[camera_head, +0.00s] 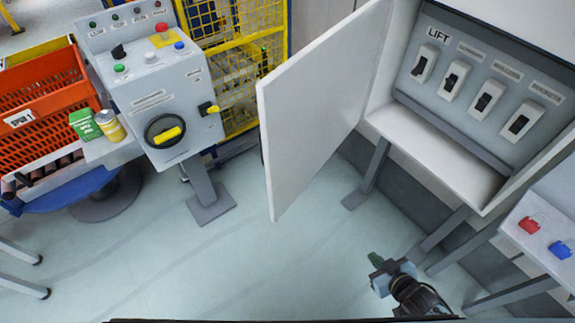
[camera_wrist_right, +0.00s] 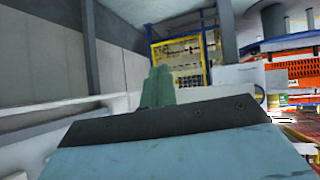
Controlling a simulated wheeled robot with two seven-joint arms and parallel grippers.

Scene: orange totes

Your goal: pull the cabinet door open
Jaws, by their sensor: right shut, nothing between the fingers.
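The cabinet door (camera_head: 315,105) is a white panel that stands swung well open, out to the left of the cabinet. The cabinet (camera_head: 425,150) is white and its inside shows a grey panel with several switches under labels, one reading LIFT. My right gripper (camera_head: 376,260) is at the bottom right in the head view, below the cabinet and apart from the door. Its fingers (camera_wrist_right: 158,87) are shut and empty in the right wrist view. My left gripper is in neither view.
A grey control console (camera_head: 150,85) with a yellow-handled rotary switch stands left of the door. Orange totes (camera_head: 45,110) and a yellow mesh fence (camera_head: 235,60) lie beyond. A shelf with red and blue padlocks (camera_head: 529,225) is at the right. The floor in the middle is clear.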

